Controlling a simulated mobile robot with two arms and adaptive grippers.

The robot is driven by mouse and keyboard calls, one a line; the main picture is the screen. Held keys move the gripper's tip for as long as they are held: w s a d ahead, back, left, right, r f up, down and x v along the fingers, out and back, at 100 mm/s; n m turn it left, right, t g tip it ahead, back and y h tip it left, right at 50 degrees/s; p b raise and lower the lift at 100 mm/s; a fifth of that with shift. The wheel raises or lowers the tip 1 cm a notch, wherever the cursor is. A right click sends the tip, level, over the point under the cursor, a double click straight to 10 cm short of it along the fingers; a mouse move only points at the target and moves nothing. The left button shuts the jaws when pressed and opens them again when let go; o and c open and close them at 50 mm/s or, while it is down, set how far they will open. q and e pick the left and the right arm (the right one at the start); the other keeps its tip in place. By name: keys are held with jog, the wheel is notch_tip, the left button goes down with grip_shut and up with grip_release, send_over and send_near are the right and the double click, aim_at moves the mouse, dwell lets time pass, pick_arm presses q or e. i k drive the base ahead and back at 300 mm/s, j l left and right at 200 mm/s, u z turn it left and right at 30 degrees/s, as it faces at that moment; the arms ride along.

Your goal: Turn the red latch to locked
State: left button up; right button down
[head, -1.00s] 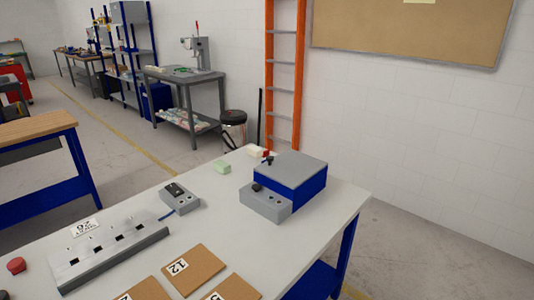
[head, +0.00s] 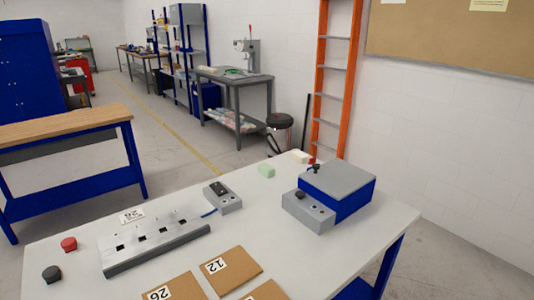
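A blue box with a grey lid (head: 340,190) stands on the right part of the white table. A small red piece (head: 312,160), which looks like the red latch, shows at the box's far left corner beside a dark knob (head: 317,168). It is too small to tell how it is turned. A grey control unit (head: 308,211) with a dark knob joins the box's front left side. Neither of my grippers is in view.
An orange ladder (head: 334,80) leans behind.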

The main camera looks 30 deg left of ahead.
aim_at(312, 161)
jog(key=i+l+u, duration=0.65)
jog(key=u, duration=0.2)
jog(key=i+l+u, duration=0.2)
jog(key=l+u, duration=0.2)
jog(key=l, duration=0.1)
